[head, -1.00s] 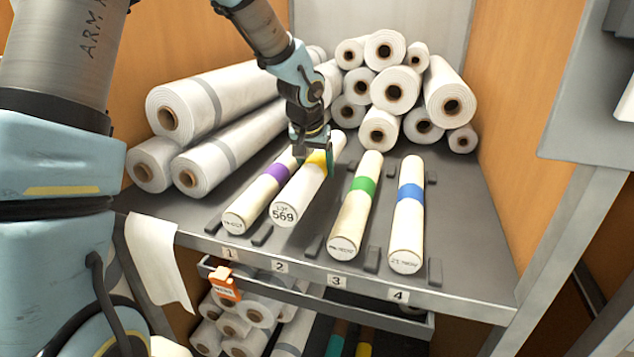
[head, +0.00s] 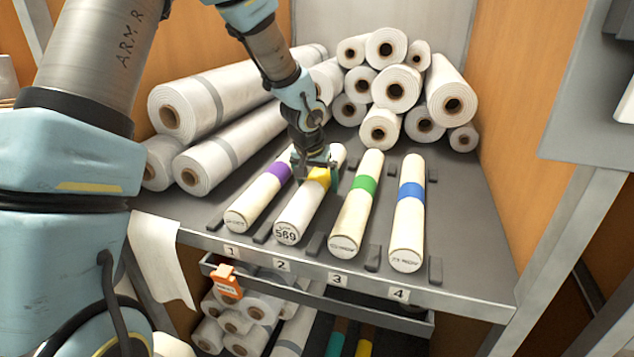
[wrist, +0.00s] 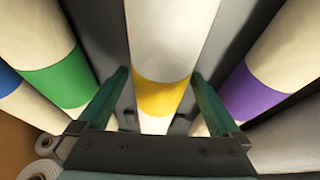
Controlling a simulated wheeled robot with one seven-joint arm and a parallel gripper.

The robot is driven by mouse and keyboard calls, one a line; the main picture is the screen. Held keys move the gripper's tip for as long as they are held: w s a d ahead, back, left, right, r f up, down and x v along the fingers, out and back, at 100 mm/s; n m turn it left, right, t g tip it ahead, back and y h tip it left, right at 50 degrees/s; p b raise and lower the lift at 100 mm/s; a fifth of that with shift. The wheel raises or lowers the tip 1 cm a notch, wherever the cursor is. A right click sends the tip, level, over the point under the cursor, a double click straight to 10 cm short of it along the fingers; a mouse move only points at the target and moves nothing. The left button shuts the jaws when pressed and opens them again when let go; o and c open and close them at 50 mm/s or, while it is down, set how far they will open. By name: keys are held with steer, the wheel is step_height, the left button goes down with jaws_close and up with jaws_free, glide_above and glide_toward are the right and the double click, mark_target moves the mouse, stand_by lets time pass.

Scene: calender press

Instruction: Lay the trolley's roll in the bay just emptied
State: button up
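A cream roll (head: 297,212) with a yellow band and "569" on its end lies in bay 2 of the grey shelf (head: 460,220), between dark blocks. My gripper (head: 316,178) is over its yellow band with the fingers spread. In the wrist view, the yellow-banded roll (wrist: 163,98) runs between the two teal fingers of my gripper (wrist: 160,85), with narrow gaps beside it. Bay 1 holds a purple-banded roll (head: 256,200), bay 3 a green-banded roll (head: 353,215), bay 4 a blue-banded roll (head: 408,225). I cannot make out a trolley.
Large white rolls (head: 225,95) lie at the shelf's left, and several more (head: 385,90) are stacked at the back. Below is a drawer or lower shelf (head: 370,312) with an orange tag (head: 226,281). A grey cabinet edge (head: 590,90) stands at the right.

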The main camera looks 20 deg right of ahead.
steer(key=v, duration=1.2)
steer(key=shift+b, duration=0.35)
